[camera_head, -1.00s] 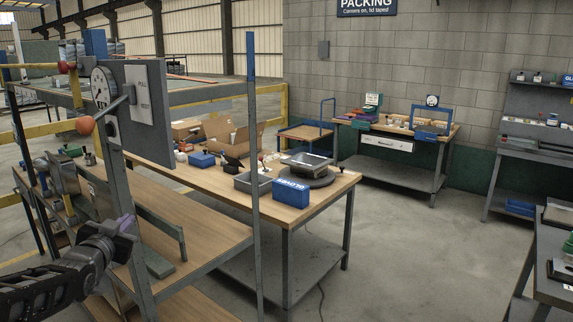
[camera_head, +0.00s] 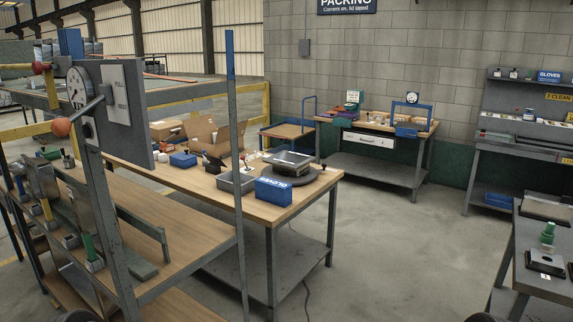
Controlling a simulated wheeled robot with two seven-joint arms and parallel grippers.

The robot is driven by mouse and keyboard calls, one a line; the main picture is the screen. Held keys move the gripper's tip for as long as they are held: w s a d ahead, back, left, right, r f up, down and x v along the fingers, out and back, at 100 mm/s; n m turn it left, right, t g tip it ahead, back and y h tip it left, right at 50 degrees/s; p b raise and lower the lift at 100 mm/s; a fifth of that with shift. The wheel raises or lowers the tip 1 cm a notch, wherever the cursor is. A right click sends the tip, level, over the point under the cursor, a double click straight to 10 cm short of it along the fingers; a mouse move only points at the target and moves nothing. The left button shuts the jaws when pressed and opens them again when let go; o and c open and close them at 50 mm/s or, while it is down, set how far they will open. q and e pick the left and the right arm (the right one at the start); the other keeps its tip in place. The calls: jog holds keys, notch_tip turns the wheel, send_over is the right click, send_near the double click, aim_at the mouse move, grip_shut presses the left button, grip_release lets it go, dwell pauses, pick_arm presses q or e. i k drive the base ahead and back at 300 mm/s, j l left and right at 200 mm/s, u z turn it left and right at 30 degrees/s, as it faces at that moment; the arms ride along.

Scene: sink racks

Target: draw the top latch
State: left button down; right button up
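A grey upright panel (camera_head: 136,128) stands at the left on a metal frame, with a round white dial (camera_head: 78,88) and a white sign that appears to begin "PULL". A lever with an orange ball (camera_head: 61,127) crosses its front, tilted. A red ball knob (camera_head: 41,68) sits higher up at the left. Below are metal fittings with a green handle (camera_head: 88,247) and a yellow handle (camera_head: 45,208). I cannot tell which of these is the top latch. Neither gripper is in view; only dark rounded bits show at the bottom edge.
A wooden workbench (camera_head: 205,187) holds a blue gloves box (camera_head: 273,191), a grey tray (camera_head: 237,182) and an open carton (camera_head: 216,135). A blue-topped post (camera_head: 236,180) stands before it. A dark bench (camera_head: 540,278) is at the right. The floor (camera_head: 390,255) between is clear.

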aim_at(38, 69)
jog(key=u, duration=1.25)
